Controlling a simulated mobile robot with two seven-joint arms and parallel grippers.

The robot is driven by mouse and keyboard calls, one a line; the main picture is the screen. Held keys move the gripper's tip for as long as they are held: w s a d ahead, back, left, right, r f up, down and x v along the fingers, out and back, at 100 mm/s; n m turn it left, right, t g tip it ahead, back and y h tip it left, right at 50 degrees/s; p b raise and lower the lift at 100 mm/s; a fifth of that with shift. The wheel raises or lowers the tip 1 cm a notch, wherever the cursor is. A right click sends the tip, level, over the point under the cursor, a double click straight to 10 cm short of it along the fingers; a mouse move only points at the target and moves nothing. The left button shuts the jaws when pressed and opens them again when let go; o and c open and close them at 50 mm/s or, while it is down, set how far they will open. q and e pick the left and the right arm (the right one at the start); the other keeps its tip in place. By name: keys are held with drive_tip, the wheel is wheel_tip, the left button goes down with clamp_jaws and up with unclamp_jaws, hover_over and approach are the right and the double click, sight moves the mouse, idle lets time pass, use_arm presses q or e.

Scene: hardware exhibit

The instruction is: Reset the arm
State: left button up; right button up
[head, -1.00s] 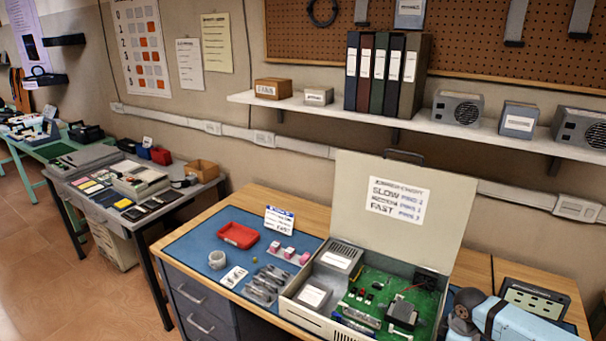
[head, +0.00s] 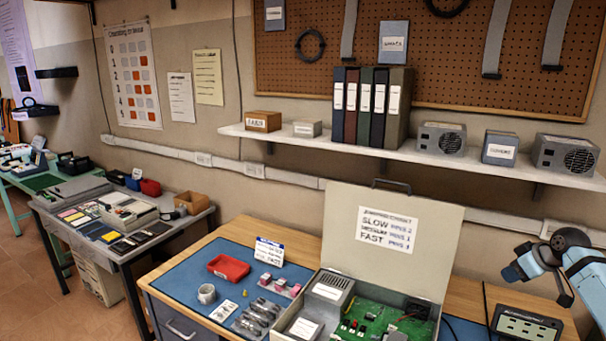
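My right arm (head: 588,270) is raised at the right edge in the head view, light blue with dark joints. Its end, with the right gripper (head: 526,265), is bent toward the left, above the bench's right part and apart from the things on it. Its fingers are too small and dark to tell open from shut, and I see nothing held. My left arm and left gripper are not in view.
An open case (head: 452,215) with a green circuit board (head: 375,318) stands on the bench, left of my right arm. A dark device (head: 526,325) lies below the arm. A shelf (head: 340,142) runs behind.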

drive_tip(key=w+d+r+m+t+h, duration=0.1)
drive_tip(key=w+d+r+t+h, duration=0.3)
drive_tip(key=r, duration=0.3)
drive_tip(key=w+d+r+t+h, duration=0.3)
drive_tip(key=d+r+t+h, duration=0.1)
drive_tip(key=r+t, duration=0.25)
drive_tip(key=s+a+f+n+g+y, duration=0.15)
drive_tip(key=s+a+f, duration=0.25)
drive_tip(key=a+f, duration=0.4)
drive_tip(key=s+a+f+y, duration=0.2)
drive_tip(key=s+a+f, duration=0.4)
drive_tip(key=f, duration=0.4)
drive_tip(key=s+a+f+g+y, duration=0.1)
drive_tip(key=s+a+f+y, duration=0.15)
drive_tip(key=a+f, duration=0.65)
drive_tip(key=s+a+f+g, duration=0.1)
drive_tip(key=s+a+f, duration=0.3)
drive_tip(key=s+a, duration=0.3)
drive_tip(key=s+a+f+m+g+y, duration=0.1)
drive_tip(key=s+a+f, duration=0.3)
drive_tip(key=s, duration=1)
drive_tip(key=s+a+f+m+g+y, duration=0.1)
drive_tip(key=s+a+f, duration=0.3)
drive_tip(key=s+a, duration=0.6)
drive_tip(key=shift+s+a+f+g, duration=0.15)
drive_tip(key=shift+s+a+g, duration=0.15)
drive_tip(key=shift+s, duration=0.35)
